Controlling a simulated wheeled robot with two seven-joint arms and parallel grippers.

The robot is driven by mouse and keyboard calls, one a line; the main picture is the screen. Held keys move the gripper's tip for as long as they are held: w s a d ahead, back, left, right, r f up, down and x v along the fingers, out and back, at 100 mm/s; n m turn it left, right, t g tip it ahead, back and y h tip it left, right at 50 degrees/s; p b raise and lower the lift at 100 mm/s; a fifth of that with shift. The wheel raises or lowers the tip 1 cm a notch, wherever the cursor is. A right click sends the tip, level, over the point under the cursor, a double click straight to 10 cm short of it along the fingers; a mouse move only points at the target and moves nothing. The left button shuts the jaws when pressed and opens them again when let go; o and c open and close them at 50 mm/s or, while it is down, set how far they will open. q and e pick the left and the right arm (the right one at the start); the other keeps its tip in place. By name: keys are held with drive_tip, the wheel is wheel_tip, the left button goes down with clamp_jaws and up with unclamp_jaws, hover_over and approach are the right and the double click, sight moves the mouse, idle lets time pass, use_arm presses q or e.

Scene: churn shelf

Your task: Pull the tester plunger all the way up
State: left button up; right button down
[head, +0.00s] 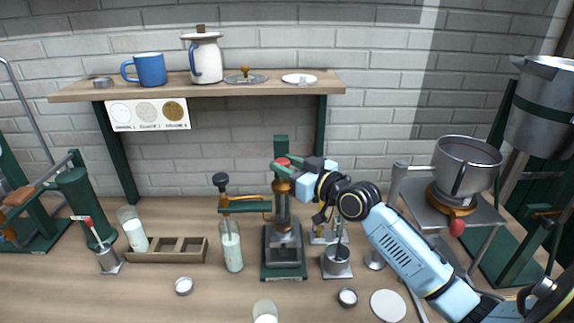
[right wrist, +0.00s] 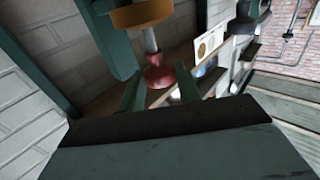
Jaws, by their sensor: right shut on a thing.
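The tester (head: 284,271) is a green stand with a metal cup-like body on its base and a brass collar (head: 281,187) higher up. The plunger's red knob (head: 282,162) is at its top, just above the collar. My right gripper (head: 284,168) reaches in from the right and is shut on the red knob. In the right wrist view the knob (right wrist: 158,76) sits between the green fingers (right wrist: 160,92), with a short grey shaft (right wrist: 151,41) between it and the brass collar (right wrist: 141,12). My left gripper is not in view.
A black-knobbed lever (head: 221,181) and a milk bottle (head: 231,247) stand just left of the tester. A metal cup (head: 336,262) is at its right. The shelf (head: 215,90) with a blue mug (head: 148,70) and a white jug (head: 204,58) is above and behind. The front bench has small lids.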

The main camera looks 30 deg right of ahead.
sight(287, 165)
wheel_tip(287, 165, up, 6)
drive_tip(key=p, duration=0.5)
drive_tip(key=shift+r, duration=0.15)
drive_tip(key=shift+r+p, duration=0.4)
drive_tip(key=shift+r, duration=0.15)
drive_tip(key=c, duration=1)
unclamp_jaws()
drive_tip(key=shift+c, duration=0.2)
drive_tip(key=shift+f, duration=0.2)
